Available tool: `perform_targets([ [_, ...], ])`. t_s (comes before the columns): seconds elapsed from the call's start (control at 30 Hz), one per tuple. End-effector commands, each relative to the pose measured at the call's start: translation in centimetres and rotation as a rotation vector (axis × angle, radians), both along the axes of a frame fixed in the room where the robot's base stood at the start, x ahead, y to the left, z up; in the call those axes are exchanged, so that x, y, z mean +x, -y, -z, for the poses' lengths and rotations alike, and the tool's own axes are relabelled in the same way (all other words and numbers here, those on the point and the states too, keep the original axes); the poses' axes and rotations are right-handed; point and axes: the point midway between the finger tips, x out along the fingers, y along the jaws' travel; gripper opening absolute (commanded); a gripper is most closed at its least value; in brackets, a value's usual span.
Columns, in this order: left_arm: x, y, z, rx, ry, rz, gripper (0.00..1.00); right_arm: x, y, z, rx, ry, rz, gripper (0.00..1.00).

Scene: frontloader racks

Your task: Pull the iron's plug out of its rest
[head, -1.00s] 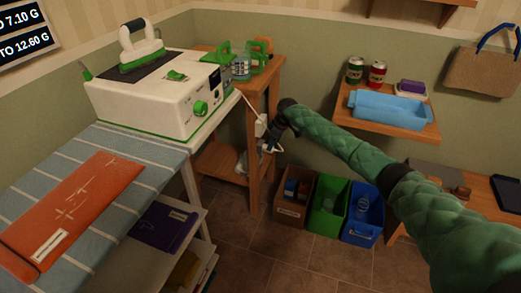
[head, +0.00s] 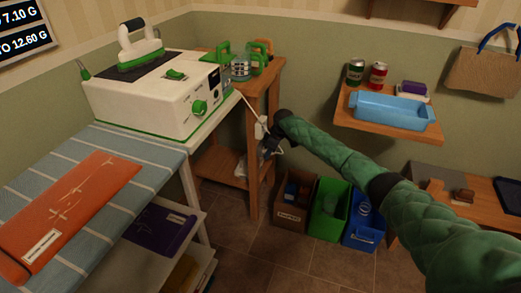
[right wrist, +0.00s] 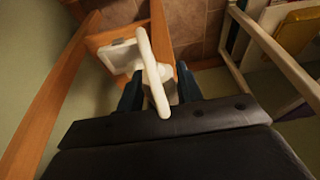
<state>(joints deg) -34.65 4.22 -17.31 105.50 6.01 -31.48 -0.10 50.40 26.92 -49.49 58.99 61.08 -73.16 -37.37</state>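The white iron (head: 140,50) with a dark-topped handle stands on the white steam station (head: 160,95), on the board at the left. A white plug (right wrist: 160,85) with a thick white cord loop shows in the right wrist view. A white rest or socket block (right wrist: 120,56) sits behind it at the wooden stand; a white fitting on the stand's leg also shows in the head view (head: 260,128). My right gripper (right wrist: 160,80) has its two dark fingers on either side of the plug. Whether they touch it is not clear. My left gripper is not in view.
The wooden stand (head: 254,180) is close to my right gripper. Brown (head: 290,212), green (head: 327,222) and blue (head: 362,232) bins stand on the floor below my right arm. A wall shelf (head: 385,127) with a blue tray is behind the arm. Tiled floor in front is free.

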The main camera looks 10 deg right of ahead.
Motion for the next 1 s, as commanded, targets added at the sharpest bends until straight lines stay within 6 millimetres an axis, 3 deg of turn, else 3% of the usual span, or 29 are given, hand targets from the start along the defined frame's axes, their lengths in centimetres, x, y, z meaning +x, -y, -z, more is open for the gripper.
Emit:
perform_targets([
  [0.03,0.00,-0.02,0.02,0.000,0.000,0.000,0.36,-0.01,-0.01,0.00,0.000,0.000,0.000,0.26],
  [0.17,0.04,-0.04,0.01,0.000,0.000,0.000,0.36,0.00,0.00,0.00,0.000,0.000,0.000,0.00],
  [1.0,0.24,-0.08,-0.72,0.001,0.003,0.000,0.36,-0.44,0.67,0.00,0.000,-0.002,0.001,0.00],
])
